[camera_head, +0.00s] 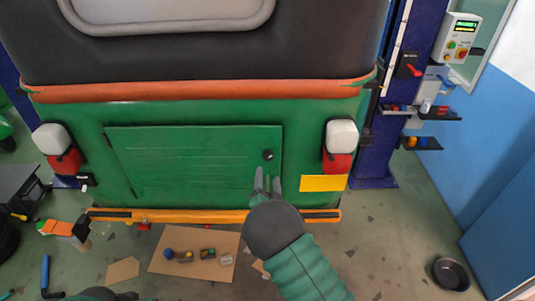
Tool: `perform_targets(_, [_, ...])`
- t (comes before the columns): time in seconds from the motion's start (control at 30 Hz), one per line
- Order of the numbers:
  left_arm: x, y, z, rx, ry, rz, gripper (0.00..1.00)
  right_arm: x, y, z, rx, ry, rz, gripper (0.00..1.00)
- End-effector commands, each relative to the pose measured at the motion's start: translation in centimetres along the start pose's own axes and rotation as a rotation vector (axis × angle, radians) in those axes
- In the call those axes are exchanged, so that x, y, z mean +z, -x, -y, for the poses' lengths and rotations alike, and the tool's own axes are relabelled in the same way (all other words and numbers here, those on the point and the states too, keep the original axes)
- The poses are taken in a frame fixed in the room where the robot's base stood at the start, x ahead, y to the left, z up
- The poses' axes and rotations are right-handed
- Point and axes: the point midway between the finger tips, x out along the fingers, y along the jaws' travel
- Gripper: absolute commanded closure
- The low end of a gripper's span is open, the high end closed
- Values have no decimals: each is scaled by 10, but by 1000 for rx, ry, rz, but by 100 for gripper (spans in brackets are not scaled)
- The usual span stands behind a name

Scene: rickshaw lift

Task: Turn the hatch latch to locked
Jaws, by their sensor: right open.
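The green hatch (190,165) is a rectangular panel in the back of the green rickshaw (303,120) and looks closed. Its latch (268,155) is a small dark round knob near the hatch's right edge. I cannot tell which way the latch is turned. My right gripper (266,178) is open, with its two grey fingers pointing up just below the latch. They appear apart from it, and nothing is between them. My left gripper is not in view; a dark green piece at the bottom edge may be my left arm.
An orange bumper (190,215) runs below the hatch. A yellow plate (323,183) and red-white tail lamp (340,145) are to the right. A cardboard sheet (170,240) with small parts lies on the floor. A blue lift post (380,130) and black bowl (451,274) stand right.

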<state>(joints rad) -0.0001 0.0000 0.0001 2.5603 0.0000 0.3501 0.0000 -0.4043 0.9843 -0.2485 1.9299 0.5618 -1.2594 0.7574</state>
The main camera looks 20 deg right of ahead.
Motion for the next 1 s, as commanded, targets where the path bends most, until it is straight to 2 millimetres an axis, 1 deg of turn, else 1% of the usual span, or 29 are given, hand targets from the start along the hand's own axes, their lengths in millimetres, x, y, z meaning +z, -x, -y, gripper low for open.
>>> perform_targets(0.03, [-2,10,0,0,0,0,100,-4,-13,3,1,1,-1,43])
perform_targets(0.2, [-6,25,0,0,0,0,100,-4,-56,2,0,1,-1,43])
perform_targets(0.3, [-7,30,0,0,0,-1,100,-4,-75,1,0,2,-2,43])
perform_targets(0.4, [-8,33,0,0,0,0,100,-3,-88,1,1,1,-1,43])
perform_targets(0.53, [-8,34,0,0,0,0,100,-1,-94,0,1,1,-1,43])
perform_targets(0.73, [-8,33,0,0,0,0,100,-1,-95,0,1,0,0,43])
perform_targets(0.77, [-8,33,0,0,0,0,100,-1,-95,0,1,0,0,44])
perform_targets(1.0, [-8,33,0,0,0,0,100,-1,-95,0,1,0,0,75])
